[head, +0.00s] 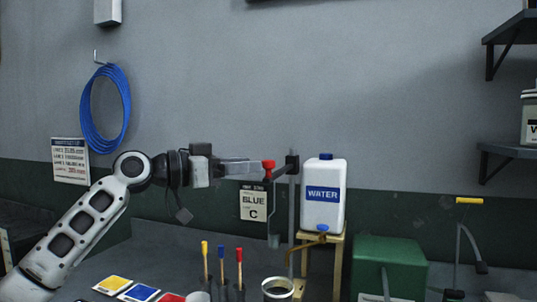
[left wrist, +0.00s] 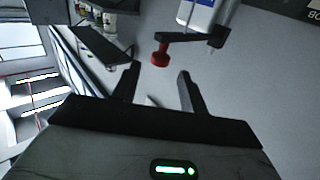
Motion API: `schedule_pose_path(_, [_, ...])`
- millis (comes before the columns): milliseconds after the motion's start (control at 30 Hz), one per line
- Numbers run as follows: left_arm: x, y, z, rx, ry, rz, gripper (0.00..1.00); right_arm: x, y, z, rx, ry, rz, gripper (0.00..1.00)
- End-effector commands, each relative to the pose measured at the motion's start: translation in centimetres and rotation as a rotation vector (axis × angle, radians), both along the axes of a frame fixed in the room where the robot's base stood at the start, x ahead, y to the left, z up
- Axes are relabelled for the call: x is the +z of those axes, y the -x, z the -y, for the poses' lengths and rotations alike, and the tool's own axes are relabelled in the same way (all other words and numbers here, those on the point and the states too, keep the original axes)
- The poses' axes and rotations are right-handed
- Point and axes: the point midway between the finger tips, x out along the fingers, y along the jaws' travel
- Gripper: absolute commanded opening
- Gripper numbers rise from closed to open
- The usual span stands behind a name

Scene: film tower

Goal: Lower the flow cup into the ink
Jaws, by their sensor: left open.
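A stand with an upright grey rod (head: 291,215) carries a black clamp arm with a red knob (head: 268,164). Below the knob hangs a small grey cup (head: 273,241), which looks like the flow cup. It hangs above an open can (head: 277,290) with a dark inside, likely the ink. My left gripper (head: 258,168) points right at the knob's height. In the left wrist view its fingers (left wrist: 159,71) are open, with the red knob (left wrist: 160,54) just beyond and between the tips. I cannot tell whether they touch it. My right gripper is not in view.
A white water jug (head: 323,194) stands on a wooden stand (head: 338,260) behind the rod. A green box (head: 390,264) is to its right. Several coloured-tipped tools (head: 222,265) stand left of the can, near colour cards (head: 139,292). A yellow-handled device (head: 469,200) stands far right.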

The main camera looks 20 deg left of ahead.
Motion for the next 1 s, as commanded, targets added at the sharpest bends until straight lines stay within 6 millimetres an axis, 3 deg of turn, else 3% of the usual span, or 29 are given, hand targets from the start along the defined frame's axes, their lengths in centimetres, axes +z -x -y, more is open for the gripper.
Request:
schedule_pose_path(100, [0.4, -1.6, 1.9, -0.002, 0.001, 0.001, 0.43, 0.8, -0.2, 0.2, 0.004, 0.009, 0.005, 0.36])
schedule_pose_path(300, [0.2, -3.4, 3.7, -0.001, 0.001, 0.001, 0.43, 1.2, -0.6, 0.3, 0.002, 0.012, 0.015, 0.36])
schedule_pose_path(700, [0.0, -4.0, 4.2, 0.001, -0.001, 0.001, 0.43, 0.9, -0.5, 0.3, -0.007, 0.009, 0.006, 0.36])
schedule_pose_path(867, [0.0, -4.0, 4.2, 0.001, -0.001, 0.001, 0.01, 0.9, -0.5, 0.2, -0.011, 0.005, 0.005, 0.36])
schedule_pose_path(1000, [-0.1, -4.0, 4.2, 0.001, -0.001, 0.001, 0.0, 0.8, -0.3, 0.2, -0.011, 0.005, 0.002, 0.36])
